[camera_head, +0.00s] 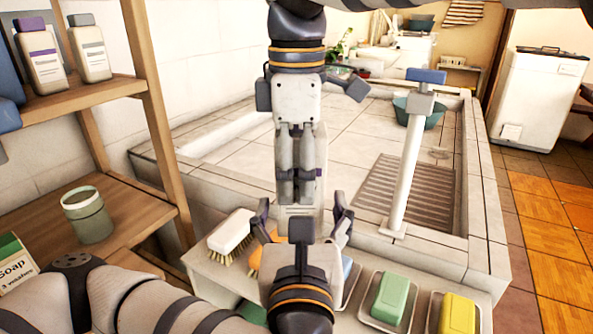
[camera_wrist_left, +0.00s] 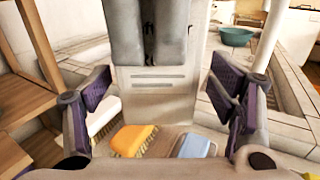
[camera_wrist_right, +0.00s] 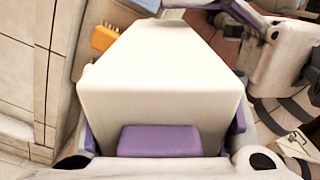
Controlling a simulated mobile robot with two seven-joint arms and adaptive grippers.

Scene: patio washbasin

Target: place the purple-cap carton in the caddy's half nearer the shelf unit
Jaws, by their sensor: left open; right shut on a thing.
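A pale carton with grey label lines (camera_head: 300,213) hangs below my right gripper (camera_head: 298,190), which is shut on it. A carton with a purple cap and purple band (camera_head: 40,68) stands on the upper shelf at left, beside a grey-capped carton (camera_head: 90,58). I cannot make out a caddy.
The wooden shelf unit (camera_head: 160,110) stands at left with a green jar (camera_head: 88,215) and soap box (camera_head: 15,265). On the ledge are a white brush (camera_head: 231,230), orange brush (camera_wrist_left: 133,139), blue soap (camera_wrist_left: 197,146), green soap (camera_head: 390,298) and yellow soap (camera_head: 457,314). A post (camera_head: 407,165) rises right.

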